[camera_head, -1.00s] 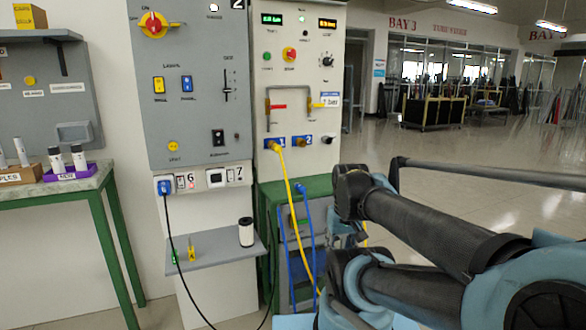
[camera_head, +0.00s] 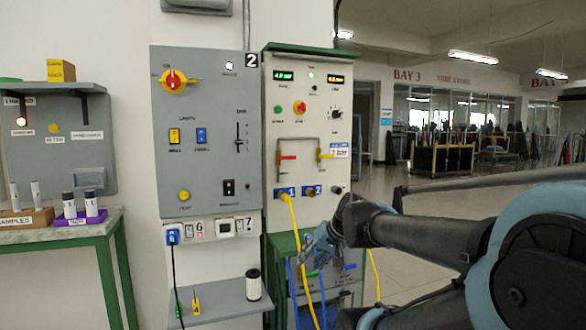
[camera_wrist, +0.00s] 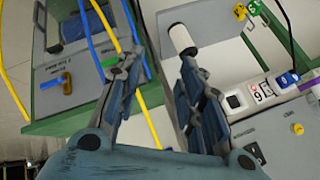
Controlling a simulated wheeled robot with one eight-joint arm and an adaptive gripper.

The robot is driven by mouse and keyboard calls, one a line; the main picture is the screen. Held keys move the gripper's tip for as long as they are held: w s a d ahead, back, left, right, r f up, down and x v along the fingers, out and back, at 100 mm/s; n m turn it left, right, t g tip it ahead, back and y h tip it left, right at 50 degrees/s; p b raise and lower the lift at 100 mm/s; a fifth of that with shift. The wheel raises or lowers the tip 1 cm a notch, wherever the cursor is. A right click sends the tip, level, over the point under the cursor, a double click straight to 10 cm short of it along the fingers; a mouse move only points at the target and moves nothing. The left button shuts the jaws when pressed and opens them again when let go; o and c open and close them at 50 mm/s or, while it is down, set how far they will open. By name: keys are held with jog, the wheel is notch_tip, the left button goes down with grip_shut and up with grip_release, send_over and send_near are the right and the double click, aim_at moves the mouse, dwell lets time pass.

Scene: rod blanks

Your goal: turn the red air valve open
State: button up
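The red valve lever (camera_head: 288,157) sits on the left leg of a grey pipe (camera_head: 298,140) on the white panel, in the head view. It points sideways to the right. A yellow lever (camera_head: 326,156) is on the pipe's right leg. My gripper (camera_head: 310,250) is below the valve, in front of the green-framed stand under the panel. In the wrist view my gripper (camera_wrist: 160,65) has its two fingers spread apart with nothing held between them. The red lever does not show in the wrist view.
Yellow (camera_head: 294,235) and blue (camera_head: 293,285) hoses hang below the panel near my gripper. A grey shelf (camera_head: 222,305) left of it holds a white cylinder (camera_head: 254,287). A grey switch panel (camera_head: 207,150) stands to the left. Open floor lies at the right.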

jog(key=w+a+r+m+t+y, duration=0.2)
jog(key=w+a+r+t, duration=0.15)
jog(key=w+r, duration=0.4)
jog(key=m+t+h, duration=0.1)
jog(key=m+t, duration=0.7)
jog(key=m, duration=0.3)
send_near(292, 158)
jog(key=shift+x, duration=5.3)
jog(key=shift+s, duration=0.1)
grip_shut()
